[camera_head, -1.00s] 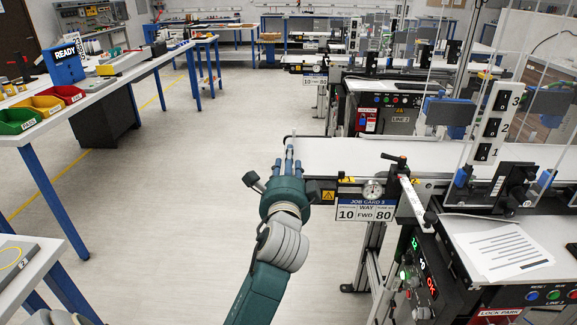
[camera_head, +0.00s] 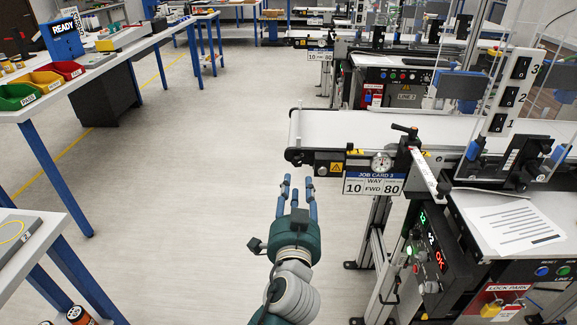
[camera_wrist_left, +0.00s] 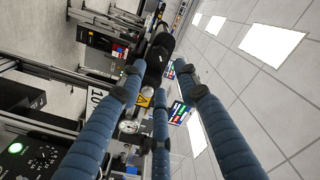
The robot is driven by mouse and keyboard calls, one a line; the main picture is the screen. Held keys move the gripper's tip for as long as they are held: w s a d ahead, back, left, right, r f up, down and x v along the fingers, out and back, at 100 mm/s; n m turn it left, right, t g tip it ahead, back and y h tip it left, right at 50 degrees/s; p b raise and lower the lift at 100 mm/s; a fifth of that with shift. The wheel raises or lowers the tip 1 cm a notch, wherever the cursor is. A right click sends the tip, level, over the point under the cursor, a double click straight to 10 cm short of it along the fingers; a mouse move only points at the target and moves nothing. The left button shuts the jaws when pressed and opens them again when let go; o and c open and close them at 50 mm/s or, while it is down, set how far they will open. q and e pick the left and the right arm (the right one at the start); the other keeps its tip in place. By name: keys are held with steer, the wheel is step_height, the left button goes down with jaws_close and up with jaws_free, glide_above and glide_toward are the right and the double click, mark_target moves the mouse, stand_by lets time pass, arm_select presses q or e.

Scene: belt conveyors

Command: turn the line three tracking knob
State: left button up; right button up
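The line three conveyor, marked by JOB CARD 3 (camera_head: 373,184), reaches in from the right in the head view. Its black rounded end (camera_head: 298,157) lies just beyond my left fingertips; a black shape (camera_wrist_left: 157,57) beyond the fingers in the wrist view seems to be this end. A round dial (camera_head: 381,163) and a black-handled lever (camera_head: 405,131) sit on its side. Which part is the tracking knob I cannot tell. My left gripper (camera_head: 297,184) is open and empty, its blue fingers apart, pointing toward the conveyor end without visible contact. My right gripper is not in view.
A control box (camera_head: 431,249) with a green-lit button and red display stands at right, beside a paper sheet (camera_head: 513,222). A numbered switch panel (camera_head: 510,97) rises behind. A workbench with coloured bins (camera_head: 47,81) stands at left. The floor between is clear.

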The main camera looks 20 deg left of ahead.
mark_target(298, 163)
arm_select(q)
steer(key=p+x, duration=0.1)
steer(key=x, duration=0.8)
jaws_close()
